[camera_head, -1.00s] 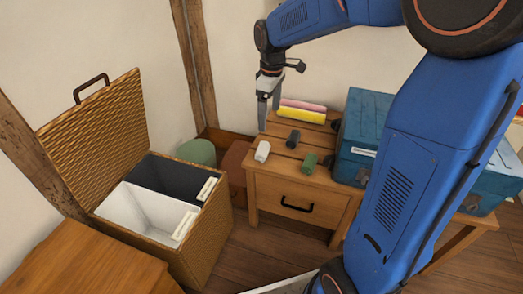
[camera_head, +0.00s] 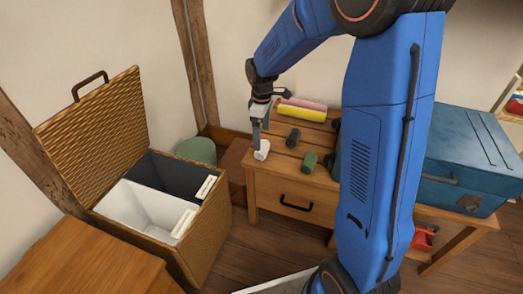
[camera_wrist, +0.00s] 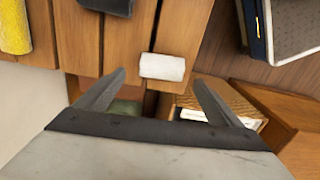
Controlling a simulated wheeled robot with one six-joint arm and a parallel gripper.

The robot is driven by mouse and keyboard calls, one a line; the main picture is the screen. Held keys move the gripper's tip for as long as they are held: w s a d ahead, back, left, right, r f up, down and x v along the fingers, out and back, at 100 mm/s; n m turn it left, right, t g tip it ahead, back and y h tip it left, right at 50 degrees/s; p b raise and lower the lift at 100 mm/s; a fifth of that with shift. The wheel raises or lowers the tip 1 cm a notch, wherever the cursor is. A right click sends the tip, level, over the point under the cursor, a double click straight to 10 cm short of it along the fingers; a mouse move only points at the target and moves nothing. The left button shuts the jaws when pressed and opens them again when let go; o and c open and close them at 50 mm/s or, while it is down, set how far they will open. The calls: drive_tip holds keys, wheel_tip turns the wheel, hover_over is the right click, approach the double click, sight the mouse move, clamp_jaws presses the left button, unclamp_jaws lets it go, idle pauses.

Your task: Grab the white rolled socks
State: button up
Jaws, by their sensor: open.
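The white rolled socks (camera_head: 262,150) lie at the front left edge of the wooden nightstand's slatted top. In the wrist view the white roll (camera_wrist: 162,67) lies across a slat, ahead of the fingertips and roughly midway between them. My gripper (camera_head: 258,142) points down over the socks in the head view. In the wrist view my gripper (camera_wrist: 160,78) has its two fingers spread wide with nothing between them. Whether the fingers are level with the socks is hard to tell.
On the same top (camera_head: 270,128) lie a dark grey roll (camera_head: 293,137), a green roll (camera_head: 309,161) and yellow and pink rolls (camera_head: 301,113) behind. A wicker hamper (camera_head: 207,232) with an open lid stands left. A blue case (camera_head: 450,160) sits right.

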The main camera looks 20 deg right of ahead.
sight(262, 150)
drive_tip(key=shift+s+a+f, duration=0.1)
drive_tip(key=shift+f, duration=3.5)
drive_tip(key=shift+c, duration=0.5)
drive_tip(key=c, duration=1)
